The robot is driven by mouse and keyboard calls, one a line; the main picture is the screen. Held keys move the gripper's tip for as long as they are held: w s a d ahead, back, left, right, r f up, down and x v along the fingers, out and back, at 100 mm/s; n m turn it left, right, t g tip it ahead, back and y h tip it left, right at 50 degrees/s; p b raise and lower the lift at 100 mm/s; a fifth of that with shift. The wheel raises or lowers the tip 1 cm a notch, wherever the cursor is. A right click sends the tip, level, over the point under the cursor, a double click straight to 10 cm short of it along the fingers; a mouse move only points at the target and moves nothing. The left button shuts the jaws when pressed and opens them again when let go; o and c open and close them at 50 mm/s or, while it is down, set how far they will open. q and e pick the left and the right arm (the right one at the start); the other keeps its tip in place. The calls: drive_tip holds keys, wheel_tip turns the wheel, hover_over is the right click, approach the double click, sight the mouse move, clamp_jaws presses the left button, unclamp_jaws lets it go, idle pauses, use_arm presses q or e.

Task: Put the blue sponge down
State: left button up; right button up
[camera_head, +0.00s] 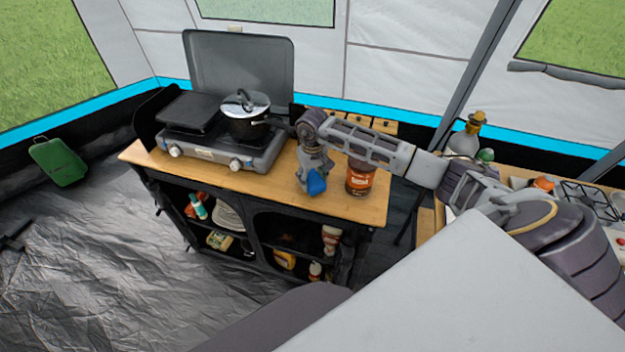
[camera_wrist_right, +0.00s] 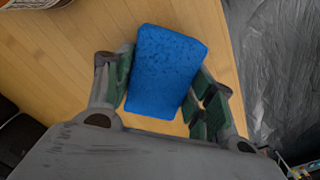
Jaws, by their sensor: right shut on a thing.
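The blue sponge (camera_head: 316,184) is at the tip of my right gripper (camera_head: 314,178), over the wooden counter top (camera_head: 240,186) in the head view. In the right wrist view the blue sponge (camera_wrist_right: 165,72) sits between the two green-padded fingers of my right gripper (camera_wrist_right: 167,98), which are shut on it. The wooden top (camera_wrist_right: 75,60) lies below the sponge. I cannot tell whether the sponge touches the wood. My left gripper is in neither view.
A brown-labelled can (camera_head: 360,178) stands just right of the gripper. A stove (camera_head: 215,145) with a lidded pot (camera_head: 246,118) stands on the left of the counter. Shelves below hold several items. The counter's front edge is close to the sponge; bare wood lies left of it.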

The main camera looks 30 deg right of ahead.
sight(313, 179)
drive_tip(key=shift+f, duration=0.5)
drive_tip(key=shift+f, duration=0.25)
drive_tip(key=o, duration=0.7)
drive_tip(key=shift+r, duration=0.25)
drive_tip(key=shift+r+b, duration=1.05)
drive_tip(key=shift+r, duration=4.9)
drive_tip(key=shift+s, duration=0.15)
